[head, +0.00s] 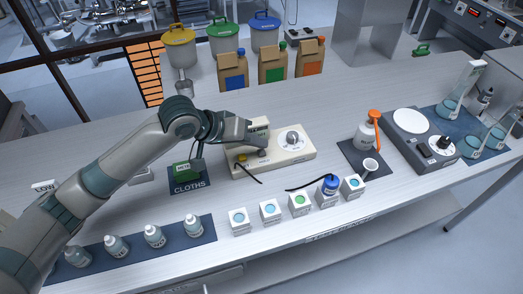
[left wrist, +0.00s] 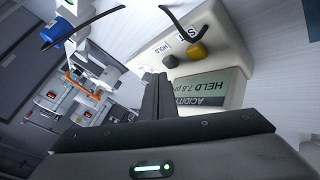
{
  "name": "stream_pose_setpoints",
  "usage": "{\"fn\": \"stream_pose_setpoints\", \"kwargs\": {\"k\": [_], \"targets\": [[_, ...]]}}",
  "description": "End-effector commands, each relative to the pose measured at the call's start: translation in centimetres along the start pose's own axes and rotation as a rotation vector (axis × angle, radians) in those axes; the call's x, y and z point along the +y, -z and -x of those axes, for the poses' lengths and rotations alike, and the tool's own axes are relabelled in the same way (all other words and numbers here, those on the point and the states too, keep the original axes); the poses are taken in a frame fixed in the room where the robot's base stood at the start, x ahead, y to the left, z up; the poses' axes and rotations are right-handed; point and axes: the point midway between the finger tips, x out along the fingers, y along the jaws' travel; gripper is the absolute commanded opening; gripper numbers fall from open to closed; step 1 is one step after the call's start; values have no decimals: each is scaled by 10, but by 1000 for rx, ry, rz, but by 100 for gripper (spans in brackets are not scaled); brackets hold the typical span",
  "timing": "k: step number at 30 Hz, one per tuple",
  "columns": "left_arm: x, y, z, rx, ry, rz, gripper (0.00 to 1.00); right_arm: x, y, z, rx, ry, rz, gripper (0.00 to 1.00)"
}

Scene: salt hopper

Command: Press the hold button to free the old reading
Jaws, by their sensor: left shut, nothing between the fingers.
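The cream acidity meter (head: 275,160) lies on the bench, with a round dial (head: 292,140) on its right part. In the left wrist view its display (left wrist: 208,88) reads "HELD 7.8", upside down. The yellow button also shows in the head view (head: 241,158). My right gripper is not in view.
A green item (head: 183,170) stands on the cloths mat (head: 188,188) left of the meter. Several small white boxes (head: 270,210) line the front edge. A bottle with an orange top (head: 367,130) stands to the right. Dark leads (head: 250,175) lie near the meter's front.

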Motion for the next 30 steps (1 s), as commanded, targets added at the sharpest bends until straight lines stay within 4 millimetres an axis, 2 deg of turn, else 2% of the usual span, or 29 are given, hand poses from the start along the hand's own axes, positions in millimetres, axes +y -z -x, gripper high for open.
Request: {"fn": "stream_pose_setpoints", "kwargs": {"k": [11,30], "targets": [[-3,-4,-5,-1,0,2,0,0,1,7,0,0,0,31],[-5,-5,-7,0,0,0,0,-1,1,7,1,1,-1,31]]}}
